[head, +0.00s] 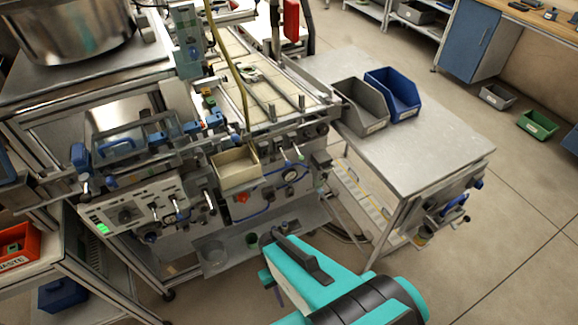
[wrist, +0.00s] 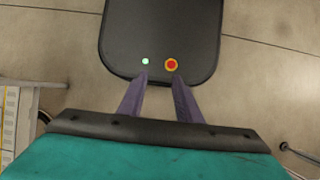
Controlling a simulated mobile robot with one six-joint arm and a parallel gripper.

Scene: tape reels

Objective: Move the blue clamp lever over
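Several blue handles and knobs show on the machine at the left of the head view. One blue upright handle (head: 80,157) stands at the machine's left end, and a blue block (head: 157,139) and blue parts (head: 214,119) sit along its front rail. I cannot tell which of them is the clamp lever. My gripper (wrist: 159,78) has its two purple fingers apart with nothing between them. In the head view it is low in front of the machine, well away from these handles, and mostly hidden by my teal arm. No lever shows in the wrist view.
A grey table (head: 440,140) at the right carries a grey bin (head: 362,108) and a blue bin (head: 393,95). A beige tray (head: 234,168) juts from the machine's front. A large steel pot (head: 65,30) stands at upper left.

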